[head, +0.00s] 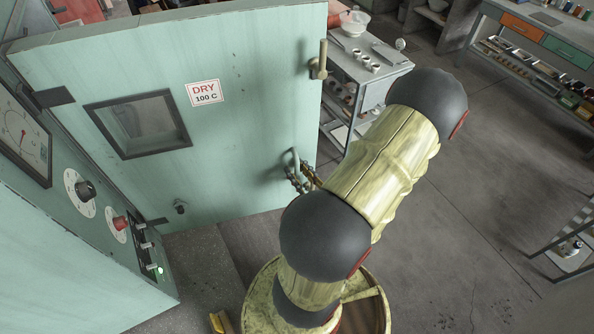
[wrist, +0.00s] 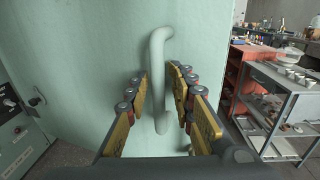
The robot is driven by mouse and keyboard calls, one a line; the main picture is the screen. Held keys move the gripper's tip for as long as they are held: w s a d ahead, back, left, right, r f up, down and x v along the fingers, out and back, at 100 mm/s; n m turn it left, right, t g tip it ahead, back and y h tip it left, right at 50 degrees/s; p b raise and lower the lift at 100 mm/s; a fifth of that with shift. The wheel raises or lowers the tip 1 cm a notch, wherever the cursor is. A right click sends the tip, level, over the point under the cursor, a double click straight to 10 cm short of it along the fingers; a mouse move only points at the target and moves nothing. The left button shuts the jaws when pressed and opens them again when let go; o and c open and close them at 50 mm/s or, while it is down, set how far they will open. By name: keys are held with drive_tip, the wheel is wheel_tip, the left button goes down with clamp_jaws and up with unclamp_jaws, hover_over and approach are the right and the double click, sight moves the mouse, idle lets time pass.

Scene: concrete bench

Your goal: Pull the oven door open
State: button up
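The oven door (head: 245,140) is a pale green slab with a small dark-framed window and a "DRY 100 C" sign. It stands swung out at an angle from the oven's control panel (head: 95,205), with floor visible around its free side. Its pale upright bar handle (wrist: 158,60) is near the free edge; its top shows in the head view (head: 295,155). My gripper (wrist: 158,85) is open, with yellow-padded fingers on either side of the handle's lower part. A gap shows at the left finger; contact at the right is unclear. In the head view my gripper (head: 304,176) is partly hidden by my arm.
A brass-coloured latch piece (head: 319,62) sits higher on the door's free edge. A grey trolley with bowls and cups (head: 375,60) stands beyond that edge. A workbench (head: 540,35) and a shelf (head: 570,255) are farther right. Open floor (head: 490,170) lies between.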

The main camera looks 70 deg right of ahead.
drive_tip(key=shift+s+a, duration=0.1)
idle(0.3)
drive_tip(key=shift+v, duration=5.9)
